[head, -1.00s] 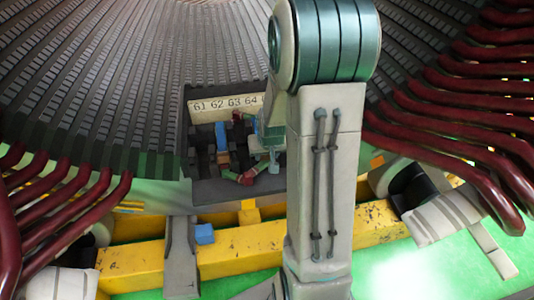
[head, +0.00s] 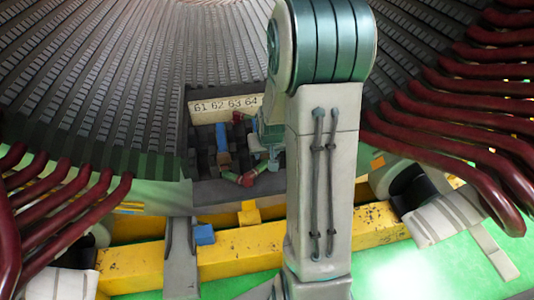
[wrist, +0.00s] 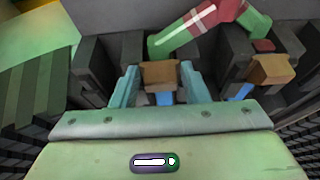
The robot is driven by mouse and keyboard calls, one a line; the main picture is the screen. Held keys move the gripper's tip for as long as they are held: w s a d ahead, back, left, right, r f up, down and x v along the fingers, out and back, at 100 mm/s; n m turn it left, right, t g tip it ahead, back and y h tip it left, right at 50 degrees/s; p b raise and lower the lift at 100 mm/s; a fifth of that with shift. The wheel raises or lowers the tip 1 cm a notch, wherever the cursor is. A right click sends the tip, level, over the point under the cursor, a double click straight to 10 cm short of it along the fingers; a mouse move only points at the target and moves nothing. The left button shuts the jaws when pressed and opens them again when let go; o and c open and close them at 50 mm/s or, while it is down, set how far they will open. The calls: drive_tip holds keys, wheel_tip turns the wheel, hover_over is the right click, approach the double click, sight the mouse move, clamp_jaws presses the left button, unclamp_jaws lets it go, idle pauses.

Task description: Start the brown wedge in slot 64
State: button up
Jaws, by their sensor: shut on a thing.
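In the wrist view, my gripper (wrist: 159,72) is shut on a brown wedge (wrist: 159,76), with one teal finger on each side of it. A blue strip (wrist: 165,98) shows just below the wedge, between the fingers. The wedge is over the dark slotted teeth; how far it sits in a slot I cannot tell. In the head view, the number plate (head: 225,106) reads 61 to 64. My gripper (head: 268,148) is below the 64 end, partly hidden by my arm, and the held wedge cannot be made out there.
A second brown block (wrist: 271,69) with a blue strip (wrist: 240,92) is to the right in the wrist view. A red-and-green bent bar (wrist: 205,27) lies close beyond the held wedge. Dark teeth crowd both sides. A blue block (head: 204,234) rests by the yellow beam (head: 150,262).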

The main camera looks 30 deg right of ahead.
drive_tip(key=shift+w, duration=0.15)
drive_tip(key=o, duration=1.1)
drive_tip(key=shift+c, duration=0.2)
drive_tip(key=shift+r, duration=0.1)
